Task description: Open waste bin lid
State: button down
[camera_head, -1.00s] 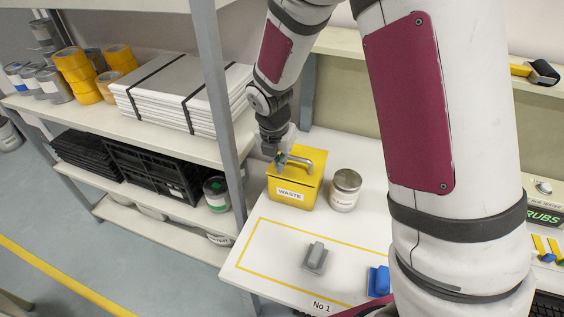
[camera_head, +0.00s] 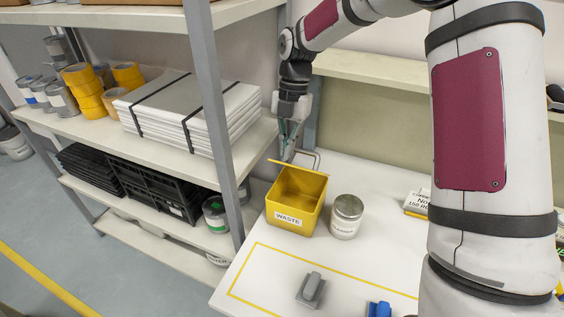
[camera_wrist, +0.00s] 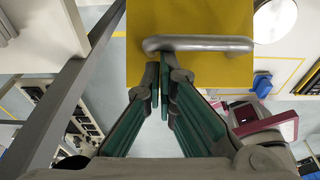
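The yellow waste bin (camera_head: 292,217) stands upright on the white table, and I see into its inside. Its lid (camera_head: 296,166) is swung up at the back and shows edge-on in the head view. The grey metal handle (camera_head: 308,157) sticks out behind the lid. In the wrist view the yellow lid (camera_wrist: 190,18) fills the top middle, with the handle (camera_wrist: 200,44) across it. My gripper (camera_head: 288,156) is behind the raised lid, by the left end of the handle. Its green-padded fingers (camera_wrist: 164,72) are nearly together, with nothing clearly seen between them.
A metal can (camera_head: 346,217) stands close to the right of the bin. A grey shelf post (camera_head: 211,120) rises to the left. A grey object (camera_head: 311,290) and a blue one (camera_head: 378,309) lie at the front of the table. A shelf holds stacked white boards (camera_head: 190,112).

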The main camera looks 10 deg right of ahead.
jog(key=w+d, duration=0.1)
jog(key=w+d+r+b, duration=0.1)
jog(key=shift+w+r, duration=0.2)
jog(key=shift+w, duration=0.2)
jog(key=shift+w+d+r, duration=0.25)
jog(key=shift+w+d, duration=0.2)
jog(key=shift+w, duration=0.1)
jog(key=shift+d, duration=0.1)
